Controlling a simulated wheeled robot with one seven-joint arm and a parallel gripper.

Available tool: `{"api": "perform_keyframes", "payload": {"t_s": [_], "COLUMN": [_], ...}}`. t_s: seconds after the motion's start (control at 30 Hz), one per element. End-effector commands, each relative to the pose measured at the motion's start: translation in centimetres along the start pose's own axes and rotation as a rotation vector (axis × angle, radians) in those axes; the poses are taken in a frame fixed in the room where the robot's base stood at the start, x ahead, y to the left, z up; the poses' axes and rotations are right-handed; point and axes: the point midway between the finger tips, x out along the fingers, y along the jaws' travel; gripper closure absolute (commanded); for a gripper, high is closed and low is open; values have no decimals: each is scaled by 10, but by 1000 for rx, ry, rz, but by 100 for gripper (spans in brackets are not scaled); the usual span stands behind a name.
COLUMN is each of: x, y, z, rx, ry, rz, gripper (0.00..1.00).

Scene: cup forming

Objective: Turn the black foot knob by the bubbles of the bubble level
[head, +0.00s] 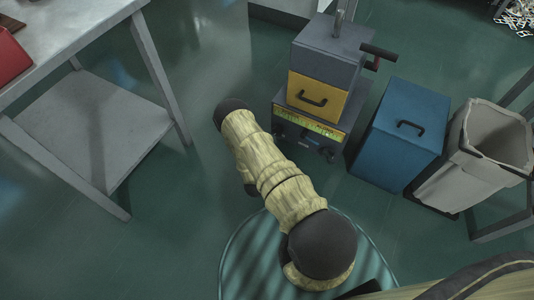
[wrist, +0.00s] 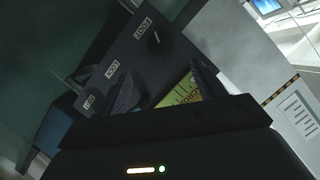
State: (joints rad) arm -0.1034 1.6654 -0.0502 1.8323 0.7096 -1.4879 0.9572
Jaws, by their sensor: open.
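The bubble level (head: 308,125) is a yellow-green strip on the front of the grey machine base in the head view. Dark round shapes, apparently knobs (head: 326,154), sit below it. In the wrist view the yellow-green level (wrist: 180,92) shows partly between the fingers, its bubbles too small to make out. A black knob (wrist: 157,41) sits by the upper of several white labels on the dark panel. My gripper (wrist: 166,86) is open and empty, its fingers apart in front of the panel. In the head view my arm hangs left of the machine; the gripper is hidden.
The machine has a yellow drawer (head: 318,97) with a black handle and a crank (head: 379,53) at its right. A blue bin (head: 402,128) and a pale waste bin (head: 483,155) stand to the right. A metal table (head: 77,27) is at left. The floor between is clear.

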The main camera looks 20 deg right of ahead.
Motion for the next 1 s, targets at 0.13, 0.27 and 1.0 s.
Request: {"api": "perform_keyframes", "payload": {"t_s": [0.13, 0.27, 1.0], "x": [-29, -43, -44], "y": [-2, -1, -7], "z": [-2, 0, -2], "rx": [-2, -1, 0], "ry": [-3, -3, -13], "rz": [1, 0, 5], "gripper": [31, 31, 31]}}
